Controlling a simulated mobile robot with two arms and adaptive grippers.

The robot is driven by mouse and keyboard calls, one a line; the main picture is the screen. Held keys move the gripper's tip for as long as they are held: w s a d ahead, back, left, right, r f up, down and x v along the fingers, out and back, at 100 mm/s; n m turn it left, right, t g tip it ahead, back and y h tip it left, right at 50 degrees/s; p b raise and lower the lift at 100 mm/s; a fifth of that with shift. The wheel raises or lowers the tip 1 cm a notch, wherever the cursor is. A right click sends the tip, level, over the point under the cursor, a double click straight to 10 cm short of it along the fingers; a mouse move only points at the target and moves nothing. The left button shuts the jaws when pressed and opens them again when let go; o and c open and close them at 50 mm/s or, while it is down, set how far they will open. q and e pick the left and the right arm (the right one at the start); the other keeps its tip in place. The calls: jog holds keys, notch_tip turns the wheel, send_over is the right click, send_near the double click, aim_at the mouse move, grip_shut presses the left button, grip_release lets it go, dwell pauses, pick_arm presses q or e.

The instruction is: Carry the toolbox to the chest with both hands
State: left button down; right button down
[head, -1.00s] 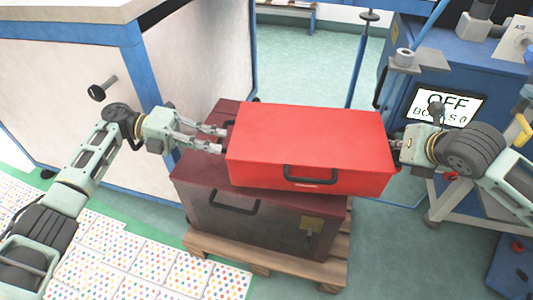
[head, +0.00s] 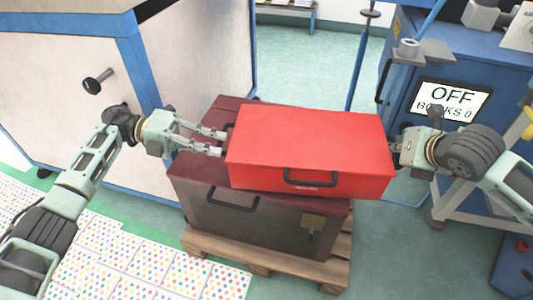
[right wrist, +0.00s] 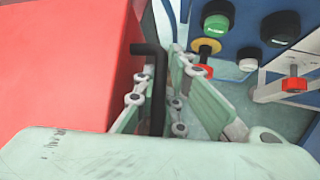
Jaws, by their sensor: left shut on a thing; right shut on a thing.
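The red toolbox (head: 308,143) is in the middle of the head view, above the dark maroon chest (head: 262,220). It covers much of the chest's lid; I cannot tell whether it touches it. My left gripper (head: 222,143) is shut at the toolbox's left end, its handle there mostly hidden. My right gripper (head: 393,146) is at the right end. In the right wrist view, my right gripper (right wrist: 160,85) is shut on a black side handle (right wrist: 157,95) of the toolbox (right wrist: 60,65).
The chest stands on a wooden pallet (head: 265,262). A white cabinet with blue edges (head: 195,60) is at the left. Dotted mats (head: 150,262) lie at the lower left. Green floor (head: 310,62) is open behind.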

pick_arm(q)
jog(key=shift+f+b, duration=0.7)
jog(key=shift+b, duration=0.15)
pick_arm(e)
jog(key=shift+a+f, duration=0.15)
jog(key=shift+f, duration=0.55)
pick_arm(q)
jog(key=c, duration=2.1)
grip_release()
jog(key=shift+f, duration=0.15)
pick_arm(e)
jog(key=c, duration=2.1)
grip_release()
jog(key=shift+f, duration=0.1)
pick_arm(q)
jog(key=o, duration=0.3)
jog(key=shift+s, duration=0.1)
pick_arm(e)
jog(key=shift+o, duration=1.4)
jog(key=shift+s, duration=0.1)
pick_arm(q)
jog(key=shift+o, duration=0.6)
jog(key=o, duration=0.7)
